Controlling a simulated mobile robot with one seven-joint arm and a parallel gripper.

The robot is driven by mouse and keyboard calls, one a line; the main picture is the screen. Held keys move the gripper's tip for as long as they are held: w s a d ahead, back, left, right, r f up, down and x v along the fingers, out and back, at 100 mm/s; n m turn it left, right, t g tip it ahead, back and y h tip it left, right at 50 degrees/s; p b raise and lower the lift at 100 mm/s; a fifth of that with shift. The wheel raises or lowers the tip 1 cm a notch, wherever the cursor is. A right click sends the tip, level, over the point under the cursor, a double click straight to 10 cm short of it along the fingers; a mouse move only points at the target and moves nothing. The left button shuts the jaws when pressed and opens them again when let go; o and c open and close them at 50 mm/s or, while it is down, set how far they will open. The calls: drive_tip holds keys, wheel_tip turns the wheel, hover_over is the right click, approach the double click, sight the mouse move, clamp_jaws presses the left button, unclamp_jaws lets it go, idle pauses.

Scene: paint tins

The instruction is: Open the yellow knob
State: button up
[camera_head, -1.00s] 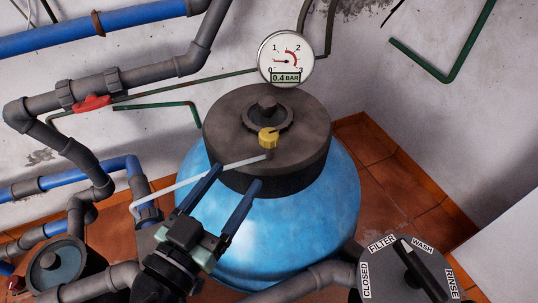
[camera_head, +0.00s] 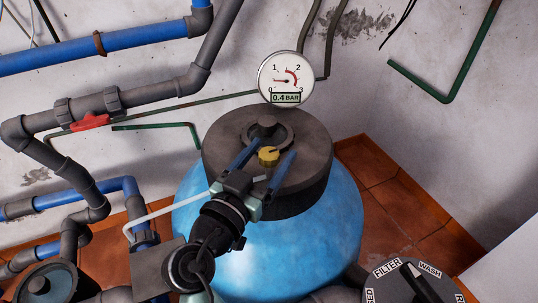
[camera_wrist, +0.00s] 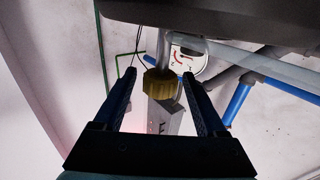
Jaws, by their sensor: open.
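The yellow knob (camera_head: 268,156) sits at the front of the dark grey lid (camera_head: 222,140) of the blue tank (camera_head: 300,245). It is small and ribbed, with a dark mark on its face. My gripper (camera_head: 268,150) is open, its two blue fingers apart on either side of the knob in the head view. In the wrist view the yellow knob (camera_wrist: 158,84) shows between and beyond the fingertips (camera_wrist: 158,78). I see no finger touching it. A pale thin tube runs to the knob's base, partly hidden by my gripper.
A pressure gauge (camera_head: 286,79) reading 0.4 bar stands behind the lid. A red valve handle (camera_head: 90,122) and grey and blue pipes are at left. A selector dial (camera_head: 415,283) is at lower right. Tiled floor lies right of the tank.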

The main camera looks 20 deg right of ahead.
clamp_jaws()
idle(0.4)
